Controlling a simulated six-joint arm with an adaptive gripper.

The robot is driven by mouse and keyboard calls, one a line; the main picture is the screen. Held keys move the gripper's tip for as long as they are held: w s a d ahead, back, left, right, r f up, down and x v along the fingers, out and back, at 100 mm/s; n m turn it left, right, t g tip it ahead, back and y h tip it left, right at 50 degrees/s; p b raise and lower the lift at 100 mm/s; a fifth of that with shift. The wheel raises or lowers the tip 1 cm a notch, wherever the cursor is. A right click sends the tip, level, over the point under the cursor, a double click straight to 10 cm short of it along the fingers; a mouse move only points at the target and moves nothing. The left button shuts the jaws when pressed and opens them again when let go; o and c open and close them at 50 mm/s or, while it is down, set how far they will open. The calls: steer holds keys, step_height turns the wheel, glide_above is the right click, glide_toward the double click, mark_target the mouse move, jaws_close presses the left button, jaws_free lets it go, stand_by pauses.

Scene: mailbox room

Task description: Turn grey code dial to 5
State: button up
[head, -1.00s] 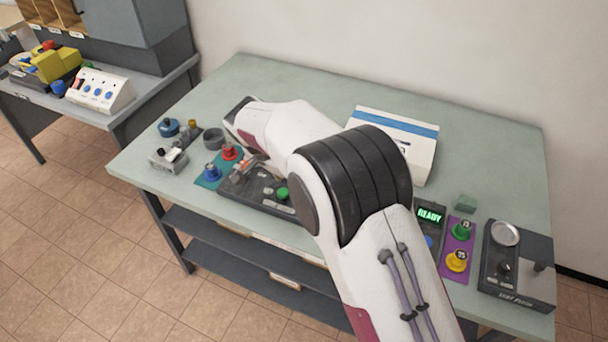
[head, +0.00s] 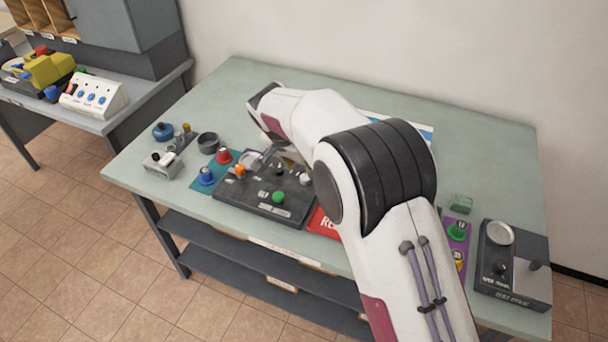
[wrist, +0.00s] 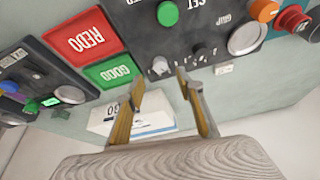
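The dark control panel (head: 245,205) lies on the table, partly behind my arm in the head view. A small light grey dial (head: 305,179) sits near its right end; it also shows in the wrist view (wrist: 159,66) with small marks beside it. The number it points to is too small to read. My gripper (wrist: 160,84) is open and empty, its two fingers spread just short of the grey dial, which lies roughly in line with the gap. No contact shows. In the head view my arm hides most of the gripper.
A green knob (wrist: 168,13), a black knob (wrist: 200,50), an orange knob (wrist: 264,10) and a silver disc (wrist: 246,38) share the panel. Red REDO (wrist: 93,43) and green GOOD (wrist: 112,72) plates lie beside it. A white box (wrist: 128,118) stands behind.

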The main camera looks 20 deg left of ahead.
mark_target(305, 177)
steer(key=shift+x, duration=3.25)
jaws_close()
